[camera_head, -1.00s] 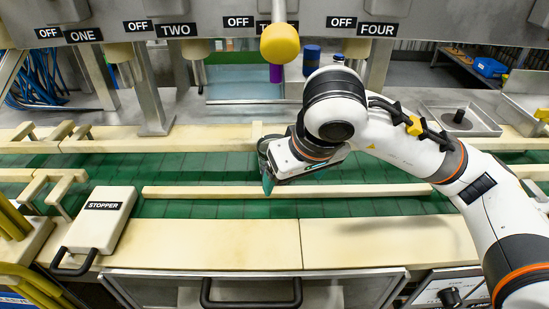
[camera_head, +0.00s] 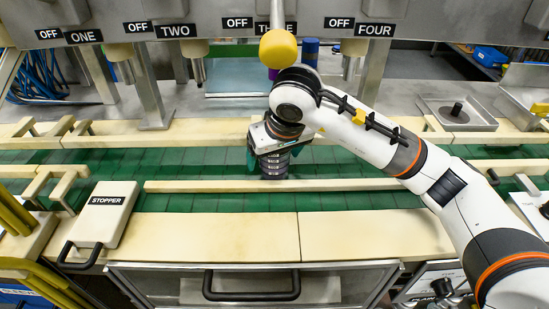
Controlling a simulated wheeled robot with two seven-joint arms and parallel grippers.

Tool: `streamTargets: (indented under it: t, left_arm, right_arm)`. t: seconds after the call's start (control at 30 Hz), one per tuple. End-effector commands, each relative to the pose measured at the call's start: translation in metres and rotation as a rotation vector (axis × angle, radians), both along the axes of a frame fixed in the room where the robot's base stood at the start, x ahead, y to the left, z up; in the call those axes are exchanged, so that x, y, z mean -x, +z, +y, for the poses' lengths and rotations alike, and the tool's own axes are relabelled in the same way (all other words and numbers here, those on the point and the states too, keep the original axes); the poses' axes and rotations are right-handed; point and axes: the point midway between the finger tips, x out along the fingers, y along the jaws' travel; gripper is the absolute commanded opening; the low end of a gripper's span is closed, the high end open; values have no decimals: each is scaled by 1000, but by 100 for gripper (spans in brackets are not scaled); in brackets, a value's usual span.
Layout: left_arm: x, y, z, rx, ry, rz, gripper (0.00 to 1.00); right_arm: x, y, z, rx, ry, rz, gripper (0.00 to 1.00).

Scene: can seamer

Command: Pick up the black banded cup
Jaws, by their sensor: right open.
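The black banded cup (camera_head: 274,168) is dark with lighter bands and shows on the green conveyor, just behind the long cream rail. My right gripper (camera_head: 274,158) is over it, with one teal fingertip on each side. The jaws are open and the cup appears to be between them. The gripper body hides the cup's top, and I cannot tell whether a finger touches it. My left gripper is not in view.
The green belt (camera_head: 370,201) has cream guide rails (camera_head: 300,185) along it. A STOPPER box (camera_head: 104,212) stands at left. A yellow knob (camera_head: 278,49) hangs above my arm. A blue cylinder (camera_head: 311,46) stands behind it.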

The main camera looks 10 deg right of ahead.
Motion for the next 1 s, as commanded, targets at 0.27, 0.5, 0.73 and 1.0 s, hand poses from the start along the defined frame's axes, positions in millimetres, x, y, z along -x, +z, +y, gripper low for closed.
streamTargets:
  t: [0.27,0.5,0.73,1.0]
  left_arm:
    - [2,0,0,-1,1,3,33]
    - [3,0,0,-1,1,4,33]
    - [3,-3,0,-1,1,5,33]
    - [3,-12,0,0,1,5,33]
  right_arm:
    - [0,0,0,-1,0,0,46]
    - [0,1,0,-1,0,-1,34]
    - [0,8,0,-1,0,-2,34]
    - [8,35,-2,0,3,-4,34]
